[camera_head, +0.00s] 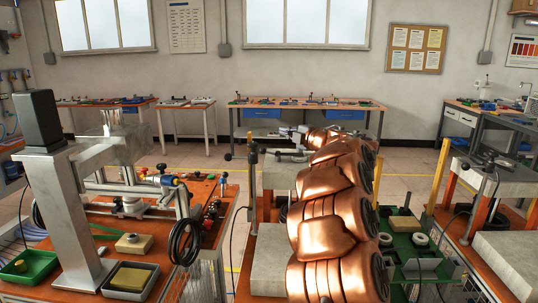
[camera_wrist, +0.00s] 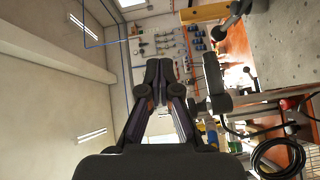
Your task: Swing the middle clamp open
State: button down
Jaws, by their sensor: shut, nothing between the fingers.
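My gripper (camera_wrist: 158,70) is shut and empty in the wrist view, its two dark fingertips together. In the head view my copper arm crosses the middle clamp's station and hides much of it. A clamp with a thin upright post and black knob (camera_head: 253,148) stands left of my arm by pale grey blocks; I take it for the middle clamp. Grey parts at the arm's far end lie close to it, and I cannot tell gripper from clamp there. In the wrist view a dark grey clamp-like part (camera_wrist: 216,84) is right of my fingers, apart from the tips.
A black-knobbed lever (camera_wrist: 219,34) and a pale block (camera_wrist: 280,45) are at the wrist view's right. In the head view, a bench with a metal column (camera_head: 65,210) and cables is left. A green fixture (camera_head: 415,245) and another clamp station (camera_head: 490,165) are right.

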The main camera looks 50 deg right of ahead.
jog(key=s+a+f+n+g+y, duration=0.1)
jog(key=s+f+n+y, duration=0.35)
jog(key=s+f, duration=0.2)
jog(key=shift+m+y, duration=0.35)
jog(key=shift+y, duration=0.2)
jog(key=w+p, duration=0.1)
jog(key=w, duration=0.2)
jog(key=w+a+f+p, duration=0.1)
jog(key=w, duration=0.7)
jog(key=shift+a+f+p, duration=0.3)
jog(key=shift+f+p, duration=0.1)
jog(key=shift+w+d+f+p, duration=0.25)
jog(key=shift+w+d+p, duration=0.3)
jog(key=shift+w, duration=0.15)
jog(key=shift+w+d+f+p, duration=0.2)
jog(key=shift+w+d+p, duration=0.2)
jog(key=shift+w+d, duration=0.2)
jog(key=shift+w, duration=0.1)
